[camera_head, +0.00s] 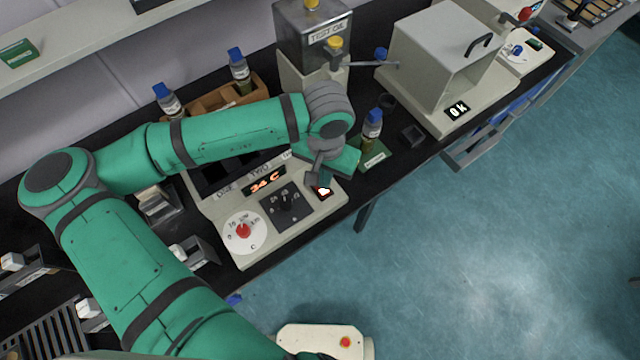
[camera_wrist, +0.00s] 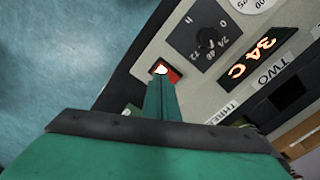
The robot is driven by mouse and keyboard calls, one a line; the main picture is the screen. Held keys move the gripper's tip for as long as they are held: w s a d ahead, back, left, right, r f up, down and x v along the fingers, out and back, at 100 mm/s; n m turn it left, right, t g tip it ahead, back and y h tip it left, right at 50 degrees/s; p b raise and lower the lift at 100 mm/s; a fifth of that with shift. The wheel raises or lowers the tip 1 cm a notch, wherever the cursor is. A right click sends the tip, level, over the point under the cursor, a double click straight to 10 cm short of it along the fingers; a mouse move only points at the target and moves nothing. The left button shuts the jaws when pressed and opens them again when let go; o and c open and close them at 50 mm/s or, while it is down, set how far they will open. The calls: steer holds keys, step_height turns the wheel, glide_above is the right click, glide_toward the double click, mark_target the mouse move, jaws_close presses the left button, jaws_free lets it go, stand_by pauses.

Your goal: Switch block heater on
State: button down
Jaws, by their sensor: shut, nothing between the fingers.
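The block heater (camera_head: 290,226) is a cream box on the dark bench. Its front panel has a display reading 34 C (camera_head: 265,182), a white dial with a red centre (camera_head: 243,231), a black timer knob (camera_head: 285,203) and a small lit switch (camera_head: 323,191) at the right end. The display (camera_wrist: 252,58), the timer knob (camera_wrist: 207,38) and the lit red-and-white switch (camera_wrist: 165,71) also show in the wrist view. My gripper (camera_wrist: 161,84) is shut and empty, its fingertips right at the switch. I cannot tell whether they touch it.
A blue-capped bottle (camera_head: 372,125) stands on a green pad just right of the heater. Behind are a test oil tank (camera_head: 314,45) and a brown rack (camera_head: 215,103) with bottles. A cream oven-like box (camera_head: 440,55) stands at the right. The floor in front is clear.

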mark_target(324, 192)
steer(key=shift+r, duration=1.7)
